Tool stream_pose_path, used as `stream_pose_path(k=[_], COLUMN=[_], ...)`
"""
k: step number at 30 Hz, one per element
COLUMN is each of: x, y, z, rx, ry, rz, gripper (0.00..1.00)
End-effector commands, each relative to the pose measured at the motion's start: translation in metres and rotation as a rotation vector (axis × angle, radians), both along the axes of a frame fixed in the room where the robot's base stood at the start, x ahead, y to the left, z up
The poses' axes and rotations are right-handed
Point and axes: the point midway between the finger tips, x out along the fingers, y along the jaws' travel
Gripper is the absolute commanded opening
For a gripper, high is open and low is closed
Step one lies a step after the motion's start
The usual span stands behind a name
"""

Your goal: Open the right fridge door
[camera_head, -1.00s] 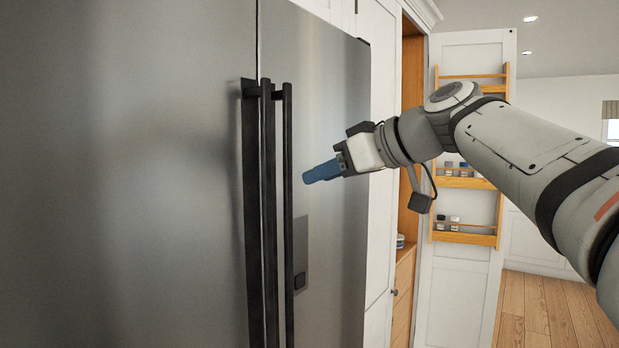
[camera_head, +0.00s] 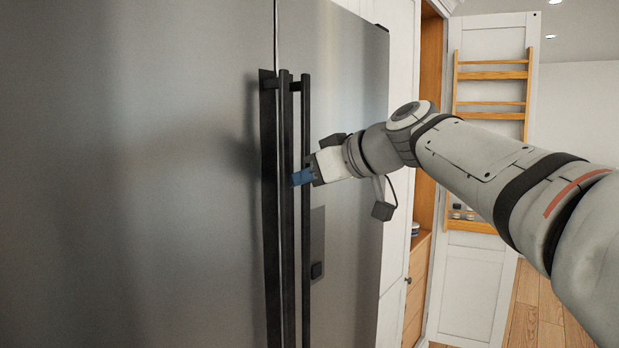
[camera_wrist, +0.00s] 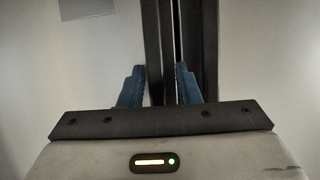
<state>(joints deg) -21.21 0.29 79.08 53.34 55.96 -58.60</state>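The right fridge door (camera_head: 348,110) is brushed steel and closed, flush beside the left door (camera_head: 170,180). Its dark vertical bar handle (camera_head: 306,120) stands close beside the left door's handle (camera_head: 286,250). My gripper (camera_head: 302,177) has blue fingers and is at the right door's handle, around mid-height. In the wrist view my gripper (camera_wrist: 158,85) is open, with one dark bar, the right door's handle (camera_wrist: 151,50), between the fingers. One finger lies in or near the gap between the two handles. I cannot tell whether the fingers touch the bar.
A dark panel (camera_head: 317,225) sits on the right door below my gripper. To the right, a white cabinet door (camera_head: 470,280) with wooden racks (camera_head: 490,75) stands open beside a wooden cabinet interior. Wooden floor (camera_head: 535,310) shows at lower right.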

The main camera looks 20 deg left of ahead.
Motion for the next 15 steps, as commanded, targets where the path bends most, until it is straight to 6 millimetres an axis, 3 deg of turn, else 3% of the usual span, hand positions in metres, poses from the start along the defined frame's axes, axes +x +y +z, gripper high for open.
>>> stream_pose_path(k=[10, 15], x=[-0.0006, -0.0012], y=[0.0003, 0.0006], z=[0.0, -0.0003], rx=[-0.001, 0.0], ry=[0.001, 0.001], rz=[0.002, 0.003], gripper=[0.01, 0.0])
